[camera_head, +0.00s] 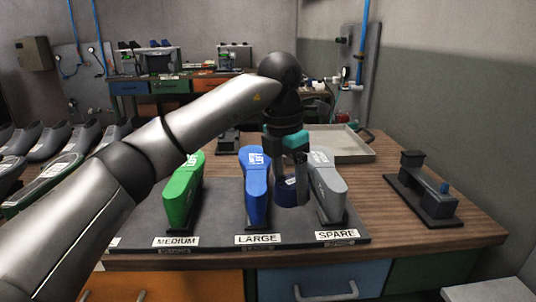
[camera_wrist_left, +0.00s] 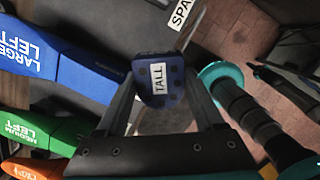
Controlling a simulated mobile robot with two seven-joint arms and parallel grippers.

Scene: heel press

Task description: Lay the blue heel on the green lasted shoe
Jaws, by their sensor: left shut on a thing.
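My left gripper (camera_head: 289,180) is shut on the dark blue heel (camera_head: 287,194), above the rack between the blue and grey shoes. In the left wrist view the heel (camera_wrist_left: 174,93), labelled TALL, sits between the two fingers. The green lasted shoe (camera_head: 182,190) stands at the left of the rack behind the MEDIUM label, apart from the heel. It also shows at the left edge of the left wrist view (camera_wrist_left: 60,135), marked MEDIUM LEFT. My right gripper cannot be made out.
The blue shoe (camera_head: 256,190) behind LARGE stands between the heel and the green shoe. The grey shoe (camera_head: 328,185) behind SPARE is just right of the heel. A grey tray (camera_head: 345,155) lies behind, and a dark press-like fixture (camera_head: 428,195) stands right on the wooden table (camera_head: 390,225).

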